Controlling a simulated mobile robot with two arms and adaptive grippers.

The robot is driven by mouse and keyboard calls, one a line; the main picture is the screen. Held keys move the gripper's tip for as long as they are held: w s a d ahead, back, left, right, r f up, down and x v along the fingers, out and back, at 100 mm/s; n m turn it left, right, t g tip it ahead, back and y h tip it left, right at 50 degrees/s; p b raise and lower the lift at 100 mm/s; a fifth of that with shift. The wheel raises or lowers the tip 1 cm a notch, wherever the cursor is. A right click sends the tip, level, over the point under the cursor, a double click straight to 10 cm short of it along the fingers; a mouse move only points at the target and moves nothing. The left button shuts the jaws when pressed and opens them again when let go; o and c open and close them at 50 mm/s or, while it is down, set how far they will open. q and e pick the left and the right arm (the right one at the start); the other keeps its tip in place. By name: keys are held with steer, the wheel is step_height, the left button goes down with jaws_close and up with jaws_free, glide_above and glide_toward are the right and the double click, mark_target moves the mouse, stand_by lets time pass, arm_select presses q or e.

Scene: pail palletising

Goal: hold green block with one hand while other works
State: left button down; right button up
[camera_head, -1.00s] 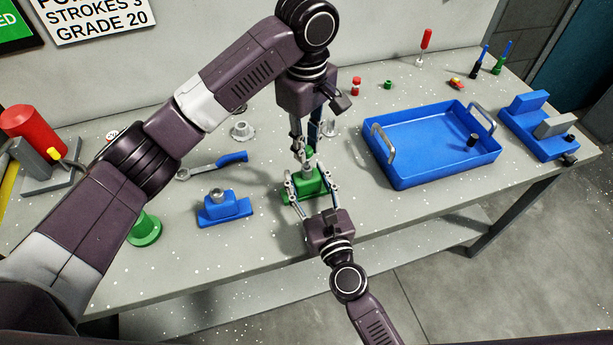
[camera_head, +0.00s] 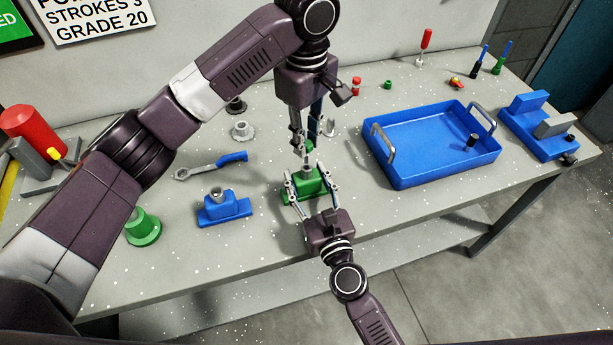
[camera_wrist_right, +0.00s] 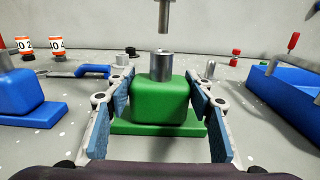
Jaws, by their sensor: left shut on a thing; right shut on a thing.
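The green block (camera_head: 311,187) stands on the bench near its front edge, on a flat green base. In the right wrist view the block (camera_wrist_right: 158,103) has a metal sleeve (camera_wrist_right: 161,66) upright in its top. My right gripper (camera_head: 312,180) is shut on the block, with one blue pad at each side. My left gripper (camera_head: 305,146) is above the block and shut on a slim metal pin. In the right wrist view the pin (camera_wrist_right: 164,17) hangs upright over the sleeve, with a clear gap between them. The left fingers partly hide the pin in the head view.
A blue block with a metal sleeve (camera_head: 223,207) and a wrench with a blue handle (camera_head: 230,159) lie to the left. A blue tray (camera_head: 408,179) stands to the right, with a dark cylinder inside. A green flanged part (camera_head: 144,231) stands at the front left.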

arm_select(q)
steer(key=shift+r, duration=2)
arm_select(e)
steer(key=o, duration=1.6)
steer(key=v, duration=1.2)
